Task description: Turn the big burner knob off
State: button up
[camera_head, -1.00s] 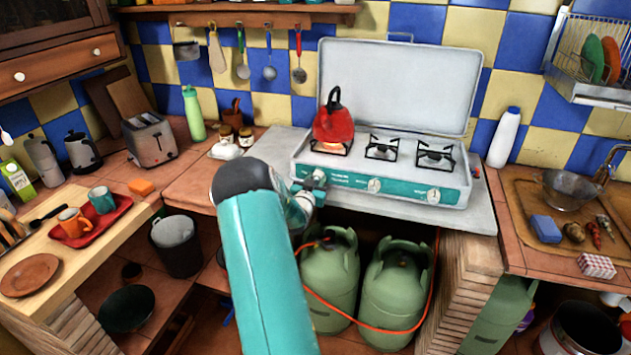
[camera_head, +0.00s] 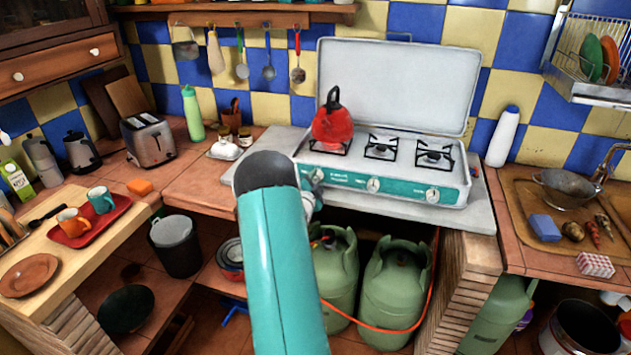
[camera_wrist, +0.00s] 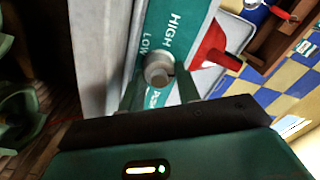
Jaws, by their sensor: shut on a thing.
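The stove (camera_head: 404,187) is white with a teal front panel and stands on the counter with its lid raised. The left burner knob, a round grey knob (camera_wrist: 158,70), shows in the wrist view beside the words HIGH and LOW. My gripper (camera_wrist: 159,84) is shut on this knob, with one finger on each side. In the head view my teal arm reaches to the panel's left end and hides most of the gripper. A red kettle (camera_head: 333,125) sits on the left burner, above the gripped knob. No orange glow shows under it.
Two more knobs, a middle one (camera_head: 374,184) and a right one (camera_head: 432,194), are on the panel. Green gas bottles (camera_head: 395,295) with an orange hose stand below the counter. A toaster (camera_head: 148,139) and a red tray (camera_head: 92,228) are to the left.

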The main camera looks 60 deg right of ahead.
jog(key=shift+f+m, duration=0.1)
jog(key=shift+m, duration=1.6)
jog(key=o, duration=1)
